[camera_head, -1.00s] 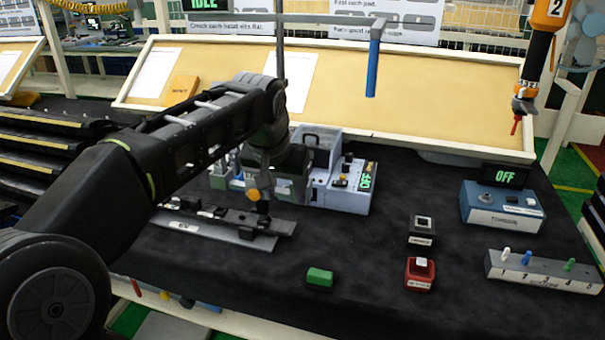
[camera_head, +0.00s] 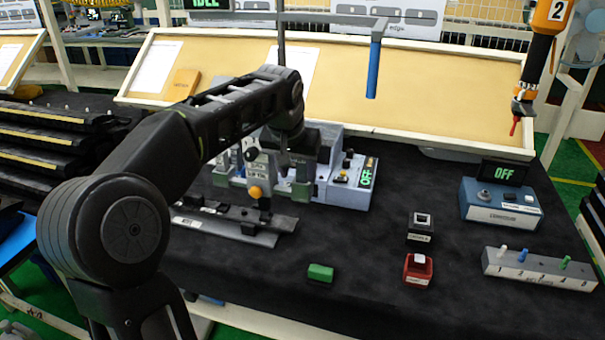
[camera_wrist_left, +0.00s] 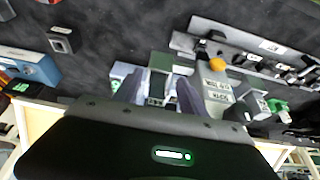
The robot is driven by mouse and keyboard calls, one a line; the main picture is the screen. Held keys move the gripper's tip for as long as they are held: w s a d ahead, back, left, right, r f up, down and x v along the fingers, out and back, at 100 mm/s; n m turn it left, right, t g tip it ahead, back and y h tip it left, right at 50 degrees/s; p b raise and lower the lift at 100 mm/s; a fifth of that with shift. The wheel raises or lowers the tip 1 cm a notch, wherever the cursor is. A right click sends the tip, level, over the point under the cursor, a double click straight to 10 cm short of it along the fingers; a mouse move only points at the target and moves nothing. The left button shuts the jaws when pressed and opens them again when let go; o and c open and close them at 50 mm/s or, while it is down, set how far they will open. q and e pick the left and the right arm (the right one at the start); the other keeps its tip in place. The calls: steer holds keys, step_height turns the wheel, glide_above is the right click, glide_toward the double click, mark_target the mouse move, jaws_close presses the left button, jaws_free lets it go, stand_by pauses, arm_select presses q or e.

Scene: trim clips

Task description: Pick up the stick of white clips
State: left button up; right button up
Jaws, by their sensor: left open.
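A small white peg (camera_head: 503,252) stands in the first slot of a long grey numbered block (camera_head: 540,269) at the right of the table. It may be the stick of white clips, but it is too small to be sure. My left gripper (camera_head: 282,170) is at the grey-blue machine (camera_head: 345,190) at the back middle, far left of that block. In the left wrist view my left gripper (camera_wrist_left: 160,90) is open, its fingers spread before the machine's grey and green parts. I cannot tell whether they touch it. My right gripper is not in view.
A blue box (camera_head: 500,205) with an OFF display, a black button box (camera_head: 420,228), a red button box (camera_head: 418,270) and a green block (camera_head: 320,273) stand on the black mat. An orange tool (camera_head: 540,50) hangs at upper right. Dark rails (camera_head: 235,222) lie before the machine.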

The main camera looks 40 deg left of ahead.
arm_select(q)
steer(key=shift+w+a+r, duration=0.1)
steer(key=shift+w+a, duration=0.05)
steer(key=shift+w, duration=0.25)
steer(key=w, duration=0.1)
steer(key=w+a+p, duration=0.1)
steer(key=w+p, duration=0.1)
steer(key=w, duration=0.1)
steer(key=shift+a+f, duration=0.25)
steer(key=shift+f, duration=0.15)
steer(key=shift+f+p, duration=0.25)
steer(key=shift+p, duration=0.05)
jaws_close()
